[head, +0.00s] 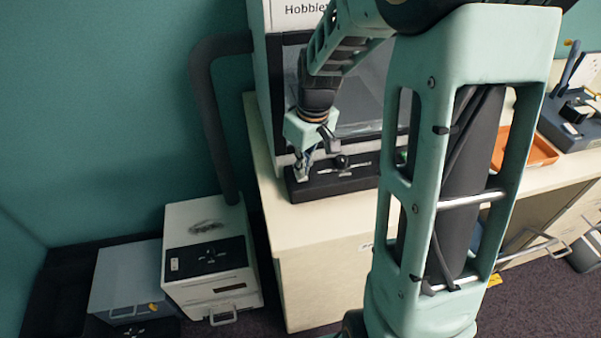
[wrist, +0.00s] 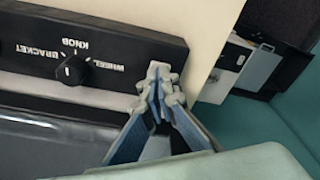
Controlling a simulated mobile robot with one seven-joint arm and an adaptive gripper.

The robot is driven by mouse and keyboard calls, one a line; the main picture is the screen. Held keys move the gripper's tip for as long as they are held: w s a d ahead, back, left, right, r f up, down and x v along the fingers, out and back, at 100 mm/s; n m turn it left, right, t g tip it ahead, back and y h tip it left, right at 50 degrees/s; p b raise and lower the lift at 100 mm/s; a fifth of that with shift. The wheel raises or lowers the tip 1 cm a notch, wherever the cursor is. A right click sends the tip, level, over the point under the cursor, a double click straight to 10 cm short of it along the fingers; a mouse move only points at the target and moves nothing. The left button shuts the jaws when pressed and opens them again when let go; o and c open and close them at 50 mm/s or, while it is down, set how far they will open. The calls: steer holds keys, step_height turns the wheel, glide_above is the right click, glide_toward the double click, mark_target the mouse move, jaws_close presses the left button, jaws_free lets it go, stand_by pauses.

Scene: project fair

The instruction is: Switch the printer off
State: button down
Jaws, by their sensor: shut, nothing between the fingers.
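The printer (head: 259,75) is a tall pale-framed cabinet with a dark front window, standing on a pale bench. Along its front base is a black control panel (head: 350,183), also in the wrist view (wrist: 125,45). A black knob (wrist: 72,70) stands on it, with upside-down labels WHEEL, KNOB and BRACKET around it. The knob's pale mark is on its left side in the wrist view. My gripper (head: 303,172) is shut and empty. Its fingertips (wrist: 160,75) are at the panel's end, beside the knob and apart from it; whether they touch the panel I cannot tell.
A white floor unit (head: 205,280) with a black top panel joins a thick dark hose (head: 205,110) left of the bench. A grey-blue box (head: 125,275) stands beside it. An orange tray (head: 540,150) lies on the right bench. My arm hides part of the printer.

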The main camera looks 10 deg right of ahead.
steer(key=shift+f+b, duration=0.35)
steer(key=shift+f, duration=0.2)
steer(key=shift+r, duration=0.15)
steer(key=shift+r+p, duration=2.5)
steer(key=shift+r, duration=0.9)
